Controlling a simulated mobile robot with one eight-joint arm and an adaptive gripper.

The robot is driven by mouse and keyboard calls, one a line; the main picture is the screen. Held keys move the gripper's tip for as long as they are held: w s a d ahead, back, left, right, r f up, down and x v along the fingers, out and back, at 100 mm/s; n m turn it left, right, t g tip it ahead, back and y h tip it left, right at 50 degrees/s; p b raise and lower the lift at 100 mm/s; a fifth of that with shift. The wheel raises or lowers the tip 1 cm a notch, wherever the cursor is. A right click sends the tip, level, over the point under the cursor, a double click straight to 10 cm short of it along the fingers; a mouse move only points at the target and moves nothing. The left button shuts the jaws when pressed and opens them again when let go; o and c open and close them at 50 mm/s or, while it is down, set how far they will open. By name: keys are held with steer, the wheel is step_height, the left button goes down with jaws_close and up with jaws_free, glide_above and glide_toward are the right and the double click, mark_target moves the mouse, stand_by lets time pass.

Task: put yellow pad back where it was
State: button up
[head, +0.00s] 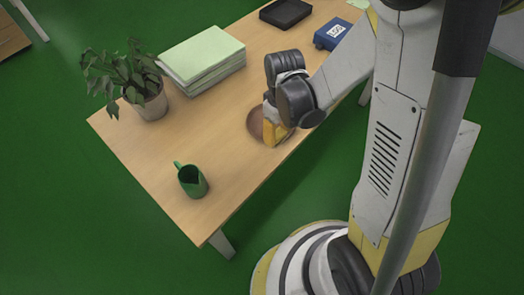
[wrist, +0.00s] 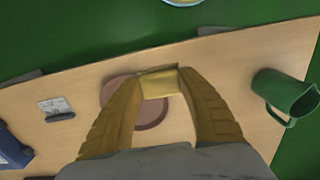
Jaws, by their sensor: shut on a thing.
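A small yellow pad (wrist: 158,82) sits between the fingertips of my gripper (wrist: 157,80) in the wrist view. My gripper is shut on it. In the head view my gripper (head: 272,135) points down near the front edge of the table, and the pad cannot be told apart from the yellowish fingers. A round brown disc (wrist: 150,112) lies on the table below the gripper. It also shows in the head view (head: 255,123), partly hidden behind the fingers. I cannot tell whether the pad touches anything below.
The wooden table (head: 140,170) holds a green jug (head: 192,181), a potted plant (head: 150,103), stacked pale green books (head: 203,58), a black tray (head: 286,12) and a blue box (head: 331,35). A small white card (wrist: 55,106) lies left of the disc. Table around the jug is clear.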

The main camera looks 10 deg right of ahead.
steer(key=shift+s+a+f, duration=0.2)
steer(key=b, duration=0.4)
glide_above(243, 154)
step_height(243, 154, down, 7)
steer(key=shift+r, duration=0.2)
steer(key=shift+f+b, duration=1.05)
steer(key=shift+f, duration=0.95)
steer(key=shift+f, duration=0.1)
steer(key=shift+f, duration=0.15)
steer(key=o, duration=1.2)
steer(key=shift+c, duration=0.2)
steer(key=shift+r, duration=0.25)
